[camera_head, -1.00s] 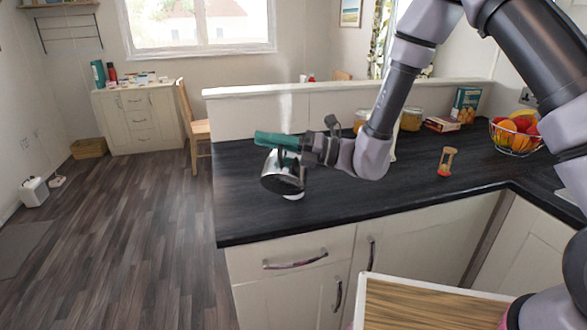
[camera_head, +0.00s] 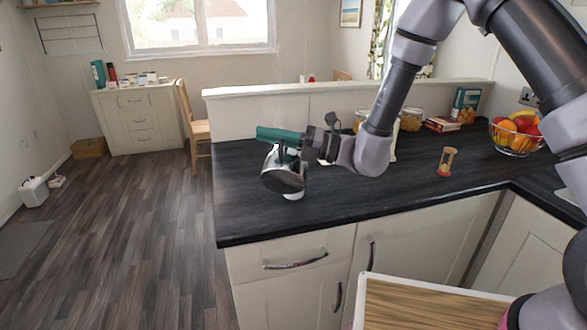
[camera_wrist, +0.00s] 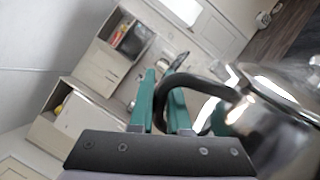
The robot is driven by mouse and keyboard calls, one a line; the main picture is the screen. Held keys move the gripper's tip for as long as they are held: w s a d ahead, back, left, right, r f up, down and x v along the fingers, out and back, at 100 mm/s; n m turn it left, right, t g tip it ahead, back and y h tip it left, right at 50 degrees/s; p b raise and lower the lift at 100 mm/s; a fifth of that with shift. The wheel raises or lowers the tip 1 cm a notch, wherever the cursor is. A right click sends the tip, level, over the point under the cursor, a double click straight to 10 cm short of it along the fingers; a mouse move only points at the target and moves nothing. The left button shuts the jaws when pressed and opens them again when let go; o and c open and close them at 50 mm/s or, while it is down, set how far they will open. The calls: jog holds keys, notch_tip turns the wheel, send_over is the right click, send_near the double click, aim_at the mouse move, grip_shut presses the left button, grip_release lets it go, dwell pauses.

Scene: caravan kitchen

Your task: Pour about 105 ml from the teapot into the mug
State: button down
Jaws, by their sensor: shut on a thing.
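The teapot (camera_head: 284,178) is shiny metal with a black handle. It is held tilted above the left part of the dark counter. My gripper (camera_head: 279,137), with teal fingers, is shut on the teapot's handle. In the wrist view the black handle (camera_wrist: 205,84) runs up to the teal fingers (camera_wrist: 160,95), and the teapot body (camera_wrist: 275,120) fills the right side. A small white piece, apparently the mug (camera_head: 293,196), shows under the teapot; most of it is hidden. I cannot see the spout, any stream, or the level in the mug.
The counter (camera_head: 400,195) is clear in front of my gripper. An hourglass (camera_head: 446,161) and a wire fruit basket (camera_head: 515,137) stand to the right. Jars (camera_head: 411,119) and a box (camera_head: 466,105) stand at the back. A low ledge (camera_head: 350,88) runs behind the counter.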

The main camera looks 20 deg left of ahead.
aim_at(262, 177)
jog(key=shift+w+a+r+m, duration=0.1)
jog(key=shift+w+r+m, duration=0.6)
jog(key=shift+w+m, duration=0.3)
dwell(0.5)
jog(key=s+f+n, duration=0.3)
jog(key=s+n, duration=0.1)
jog(key=shift+s+d+f+n+g, duration=0.2)
jog(key=shift+s+f+n+g, duration=0.05)
jog(key=shift+f+n+g, duration=0.1)
jog(key=shift+s+d+f+n+g+h, duration=0.1)
jog(key=shift+s+f+n+h, duration=0.1)
jog(key=shift+s+f+n, duration=0.55)
jog(key=shift+s+f+n+g+h, duration=0.2)
jog(key=shift+s+f+n, duration=0.3)
jog(key=shift+f+n, duration=0.3)
jog(key=shift+s+d+f+n+g+h, duration=0.1)
jog(key=shift+s+f+n+h, duration=0.1)
jog(key=shift+s+f+n, duration=0.6)
jog(key=shift+w+f, duration=0.1)
jog(key=shift+w, duration=0.05)
